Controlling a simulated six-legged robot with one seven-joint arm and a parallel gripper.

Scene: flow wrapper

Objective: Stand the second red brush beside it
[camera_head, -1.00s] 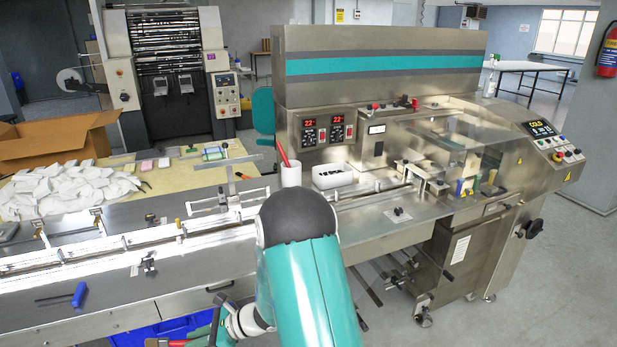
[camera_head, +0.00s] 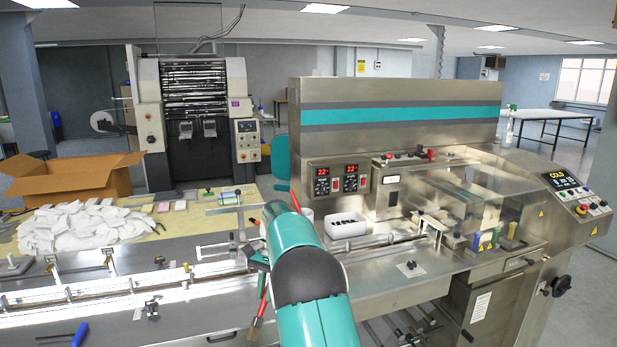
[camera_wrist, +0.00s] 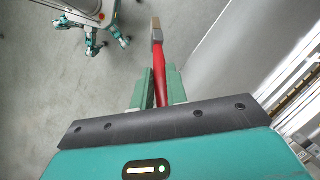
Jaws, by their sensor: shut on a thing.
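My gripper (camera_head: 262,268) is shut on a red brush (camera_head: 261,304), left of my arm over the front of the machine bed. The brush hangs steeply with its brownish bristle end down. In the wrist view the red handle (camera_wrist: 159,78) lies between the two green fingers (camera_wrist: 160,88), with the metal and bristle end beyond them. Another red brush (camera_head: 295,202) leans up at the white cup's place, its lower part hidden. The white cup (camera_head: 308,214) is mostly behind my arm; only its right edge shows.
A white bin of dark parts (camera_head: 346,226) stands right of the cup. The conveyor rails (camera_head: 130,291) run along the bed at the left. A blue-handled tool (camera_head: 80,334) lies at the front left. The steel top (camera_head: 385,285) right of my arm is mostly clear.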

